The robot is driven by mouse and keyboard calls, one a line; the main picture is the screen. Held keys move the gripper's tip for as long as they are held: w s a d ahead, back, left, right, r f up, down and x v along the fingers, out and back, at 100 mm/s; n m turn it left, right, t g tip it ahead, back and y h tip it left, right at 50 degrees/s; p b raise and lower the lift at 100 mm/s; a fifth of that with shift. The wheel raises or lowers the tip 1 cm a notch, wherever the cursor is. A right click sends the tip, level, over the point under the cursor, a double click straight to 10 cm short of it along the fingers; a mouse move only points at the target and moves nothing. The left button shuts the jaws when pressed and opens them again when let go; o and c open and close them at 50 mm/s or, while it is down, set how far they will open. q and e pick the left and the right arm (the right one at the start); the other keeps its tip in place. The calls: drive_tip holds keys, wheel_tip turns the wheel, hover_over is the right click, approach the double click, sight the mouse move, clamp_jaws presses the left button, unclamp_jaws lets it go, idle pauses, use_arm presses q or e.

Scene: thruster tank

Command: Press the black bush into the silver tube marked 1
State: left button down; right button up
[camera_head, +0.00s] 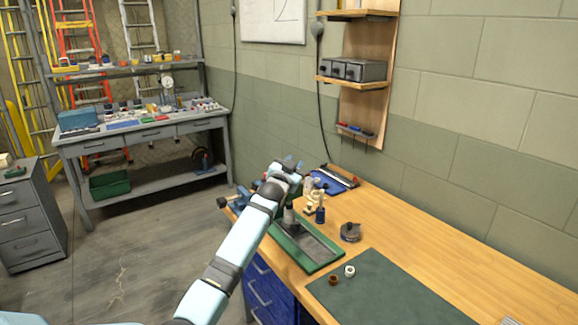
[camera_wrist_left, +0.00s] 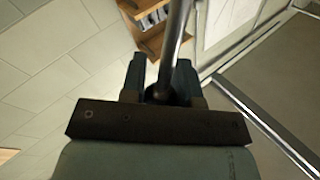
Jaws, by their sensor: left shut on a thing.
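My left arm reaches over the wooden bench, and its left gripper (camera_head: 291,164) is high above the back end of a green tray, small and partly hidden by my wrist. In the left wrist view the two dark fingers (camera_wrist_left: 160,80) are shut on a silver rod (camera_wrist_left: 177,35) with a dark rounded end, like a lever. In the head view a grey upright part (camera_head: 289,216) stands in the tray, mostly behind my arm. I cannot make out the black bush or the silver tube marked 1. My right gripper is not in view.
The green tray (camera_head: 322,264) lies at the bench's left edge. A brown ring (camera_head: 333,280) and a white ring (camera_head: 349,271) lie on the dark green mat (camera_head: 400,296). A dark round item (camera_head: 350,232) and a blue bottle-like item (camera_head: 320,215) stand behind.

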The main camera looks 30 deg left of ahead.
use_arm(q)
drive_tip(key=s+d+f+m+t+h+b, duration=0.2)
drive_tip(key=d+f+m+t+h+b, duration=0.2)
drive_tip(key=m+b, duration=0.6)
drive_tip(key=shift+s+d+f+b, duration=0.3)
drive_tip(key=shift+s+d+f, duration=0.1)
drive_tip(key=shift+d+f, duration=1.05)
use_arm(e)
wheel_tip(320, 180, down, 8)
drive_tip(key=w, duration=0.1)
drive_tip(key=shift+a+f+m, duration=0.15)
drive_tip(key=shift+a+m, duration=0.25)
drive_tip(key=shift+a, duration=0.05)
use_arm(q)
drive_tip(key=shift+d, duration=0.1)
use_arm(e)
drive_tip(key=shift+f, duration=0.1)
use_arm(q)
drive_tip(key=c, duration=0.9)
unclamp_jaws()
drive_tip(key=shift+o, duration=0.2)
drive_tip(key=shift+r, duration=0.15)
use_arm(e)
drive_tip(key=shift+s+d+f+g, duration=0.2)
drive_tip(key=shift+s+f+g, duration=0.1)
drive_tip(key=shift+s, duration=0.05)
